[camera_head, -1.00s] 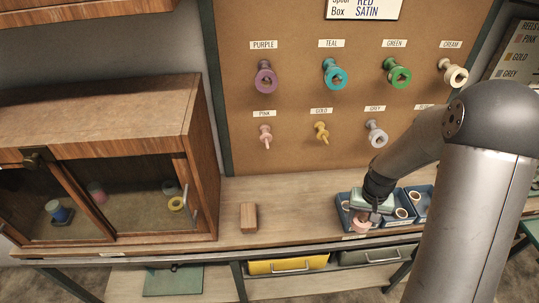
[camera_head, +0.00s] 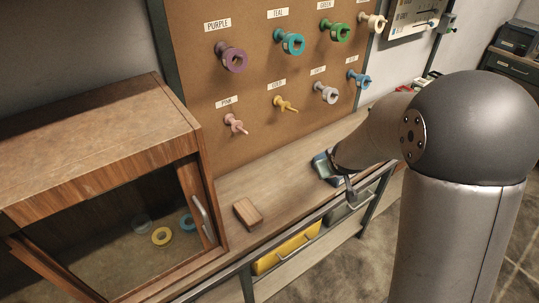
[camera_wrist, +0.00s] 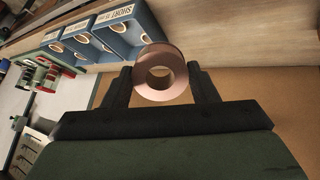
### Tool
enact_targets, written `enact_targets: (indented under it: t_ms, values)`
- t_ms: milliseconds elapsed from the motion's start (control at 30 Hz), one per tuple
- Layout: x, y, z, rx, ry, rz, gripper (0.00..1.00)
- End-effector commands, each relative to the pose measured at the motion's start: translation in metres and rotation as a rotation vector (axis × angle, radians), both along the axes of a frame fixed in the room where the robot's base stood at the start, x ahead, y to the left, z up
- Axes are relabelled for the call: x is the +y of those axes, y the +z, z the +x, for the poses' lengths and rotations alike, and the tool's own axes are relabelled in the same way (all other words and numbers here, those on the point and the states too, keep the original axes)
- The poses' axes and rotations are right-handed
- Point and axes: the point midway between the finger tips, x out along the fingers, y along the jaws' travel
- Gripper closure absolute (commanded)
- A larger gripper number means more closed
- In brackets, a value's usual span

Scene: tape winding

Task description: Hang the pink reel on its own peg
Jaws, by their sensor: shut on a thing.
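The pink reel (camera_wrist: 160,82), a coppery-pink ring with an open centre, sits between the two black fingers of my gripper (camera_wrist: 160,75) in the wrist view. The fingers are shut on it from both sides. In the head view my arm hides the reel and most of the gripper. The pink peg (camera_head: 235,123) sticks out of the brown pegboard under the PINK label (camera_head: 227,102), at the lower left of the board, and is bare. My gripper is to the right of this peg and lower, near the blue trays.
Blue trays (camera_wrist: 105,38) holding rings stand beside the held reel. A wooden block (camera_head: 248,213) lies on the bench (camera_head: 275,190). A wooden cabinet (camera_head: 110,150) stands at left. The gold peg (camera_head: 285,103) is bare; purple (camera_head: 232,57), teal (camera_head: 290,41) and grey (camera_head: 326,93) reels hang nearby.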

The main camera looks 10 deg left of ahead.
Motion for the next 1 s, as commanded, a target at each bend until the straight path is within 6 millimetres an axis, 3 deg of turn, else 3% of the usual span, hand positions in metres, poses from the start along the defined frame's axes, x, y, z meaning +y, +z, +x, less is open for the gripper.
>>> enact_targets:
  t_ms: [433,800,1000]
  values:
    - [0.08,0.035,-0.001,-0.357,0.314,0.113,0.72]
    - [0.157,0.075,-0.04,-0.59,0.598,0.29,0.72]
    - [0.173,0.086,-0.051,-0.625,0.656,0.335,0.72]
